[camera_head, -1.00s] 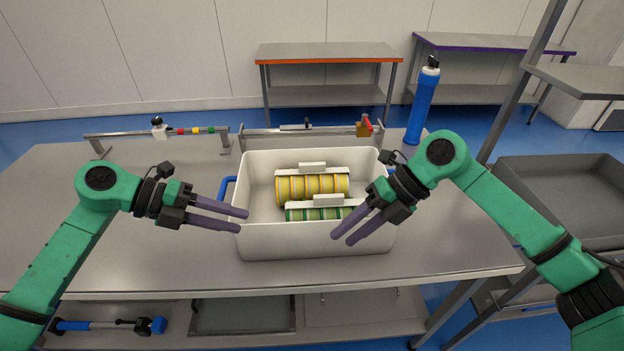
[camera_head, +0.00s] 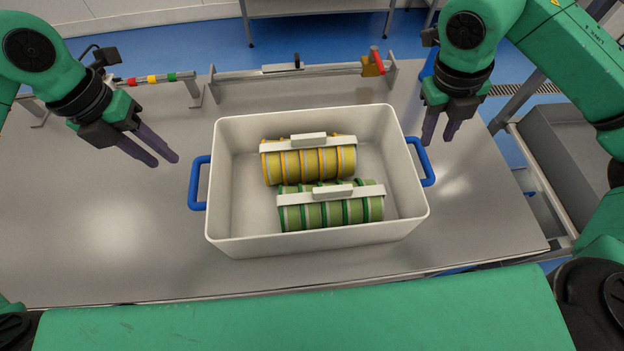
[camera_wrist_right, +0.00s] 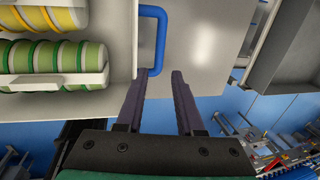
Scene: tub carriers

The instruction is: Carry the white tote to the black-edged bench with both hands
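The white tote (camera_head: 225,150) stands on the grey bench top in the head view. It has a blue handle on the left (camera_head: 199,183) and a blue handle on the right (camera_head: 421,162). Inside lie a yellow banded roll bundle (camera_head: 322,163) and a green banded one (camera_head: 330,212), each with a white bar across it. My left gripper (camera_head: 166,162) is open and empty, to the left of the left handle and apart from it. My right gripper (camera_head: 438,138) is open, above and close to the right handle. In the right wrist view the right handle (camera_wrist_right: 161,45) lies just beyond the open fingers (camera_wrist_right: 162,75).
The grey bench (camera_head: 110,225) is clear left of the tote. Behind the tote is a metal rail fixture (camera_head: 240,90) with a red and brass piece (camera_head: 374,63). A rod with coloured bands (camera_head: 152,79) is at the back left. A grey bin (camera_head: 570,140) stands at the right.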

